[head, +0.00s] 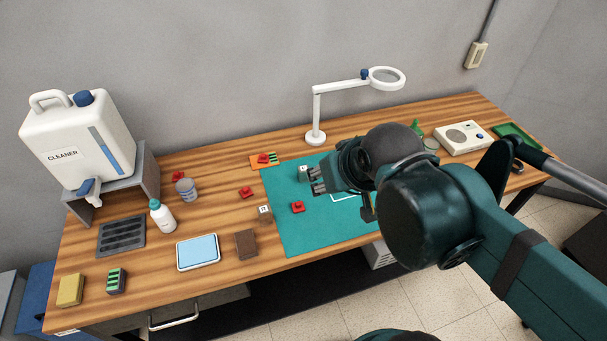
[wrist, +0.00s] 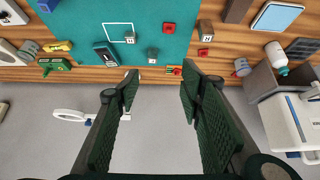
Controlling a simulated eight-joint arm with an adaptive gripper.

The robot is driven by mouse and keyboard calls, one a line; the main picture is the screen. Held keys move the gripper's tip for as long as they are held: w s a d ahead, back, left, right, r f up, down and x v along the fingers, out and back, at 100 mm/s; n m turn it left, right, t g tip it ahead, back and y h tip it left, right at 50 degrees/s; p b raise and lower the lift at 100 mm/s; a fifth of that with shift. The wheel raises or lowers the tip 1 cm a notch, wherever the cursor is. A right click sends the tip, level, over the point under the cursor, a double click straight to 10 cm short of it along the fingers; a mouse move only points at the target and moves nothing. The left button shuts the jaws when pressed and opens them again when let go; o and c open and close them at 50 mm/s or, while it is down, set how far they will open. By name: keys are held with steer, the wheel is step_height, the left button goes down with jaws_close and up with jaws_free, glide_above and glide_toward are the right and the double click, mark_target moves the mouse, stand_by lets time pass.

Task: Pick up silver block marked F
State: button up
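A small silver-grey block (head: 304,173) stands on the teal mat near its back edge. It also shows in the wrist view (wrist: 152,54), beyond my fingertips; its mark is too small to read for sure. A second silver-grey block (wrist: 205,31) bears what looks like an H; in the head view it (head: 265,213) sits at the mat's left edge. My gripper (wrist: 158,78) is open, with its two green fingers wide apart and nothing between them. In the head view my gripper (head: 318,181) is just right of the first block, and my arm hides part of the mat.
A red part (head: 297,207) lies on the teal mat (head: 290,238). A white magnifier lamp (head: 316,135) stands at the back. A dark device (wrist: 107,53) and a white outline are on the mat.

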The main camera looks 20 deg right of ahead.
steer(key=shift+w, duration=0.1)
stand_by(0.3)
steer(key=m+g+h+p, duration=0.1)
steer(key=m+g+h, duration=0.55)
steer(key=m, duration=1.25)
glide_above(303, 169)
steer(key=a, duration=0.3)
step_height(303, 169, down, 20)
steer(key=g+y, duration=0.1)
steer(key=y, duration=0.1)
steer(key=shift+w+d, duration=0.15)
steer(key=shift+d, duration=0.05)
steer(key=shift+x, duration=1.3)
